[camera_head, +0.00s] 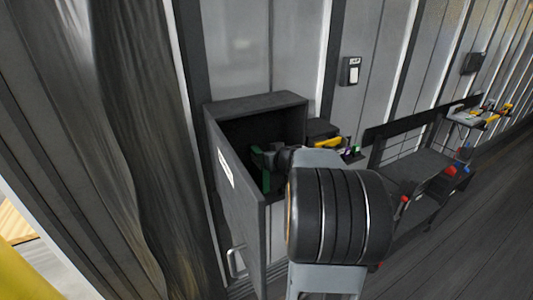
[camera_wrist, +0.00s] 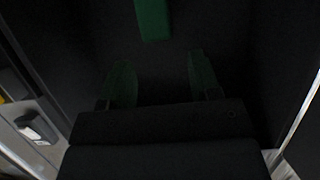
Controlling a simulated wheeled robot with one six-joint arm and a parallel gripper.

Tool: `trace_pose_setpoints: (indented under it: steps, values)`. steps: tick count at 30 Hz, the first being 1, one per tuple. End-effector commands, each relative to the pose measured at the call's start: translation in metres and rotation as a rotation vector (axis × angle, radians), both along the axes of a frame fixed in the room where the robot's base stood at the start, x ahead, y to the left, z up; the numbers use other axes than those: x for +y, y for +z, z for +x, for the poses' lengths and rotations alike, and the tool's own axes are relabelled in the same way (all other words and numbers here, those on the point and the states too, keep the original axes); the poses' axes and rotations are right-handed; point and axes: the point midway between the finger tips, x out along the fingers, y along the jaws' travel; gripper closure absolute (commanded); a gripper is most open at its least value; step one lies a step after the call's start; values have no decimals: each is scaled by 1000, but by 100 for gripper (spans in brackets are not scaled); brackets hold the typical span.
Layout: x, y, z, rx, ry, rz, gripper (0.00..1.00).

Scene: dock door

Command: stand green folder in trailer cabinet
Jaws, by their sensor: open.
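The grey trailer cabinet (camera_head: 257,103) stands against the wall in the head view, its door (camera_head: 238,205) swung open toward me. My gripper (camera_head: 257,158) is inside the dark opening, partly hidden by my own wrist and arm. The wrist view shows my gripper (camera_wrist: 161,78) with its two greenish fingers spread and nothing between them. The green folder (camera_wrist: 153,18) shows as a narrow green strip beyond the fingertips, apart from them. A green piece, likely the folder (camera_head: 266,183), shows low in the opening in the head view. Its full shape and what it rests on are hidden in the dark.
The open door stands close on the left of my arm, with a handle (camera_head: 236,262) on it. Right of the cabinet are a dark box (camera_head: 321,129), a bench (camera_head: 425,165) and small coloured items. A switch box (camera_head: 350,71) is on the wall.

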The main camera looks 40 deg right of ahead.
Motion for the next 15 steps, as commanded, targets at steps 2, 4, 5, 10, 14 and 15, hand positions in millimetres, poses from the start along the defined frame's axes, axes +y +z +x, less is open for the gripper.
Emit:
trace_pose_setpoints:
  steps: [2,4,5,10,14,15]
  values:
    - [1,8,-14,-2,-1,-2,43]
    - [3,11,-24,-1,-2,-1,43]
    - [4,13,-28,-2,-2,-1,43]
    - [6,19,-43,-1,-1,-1,43]
    - [7,20,-49,1,0,-1,43]
    - [7,20,-49,1,0,-1,43]
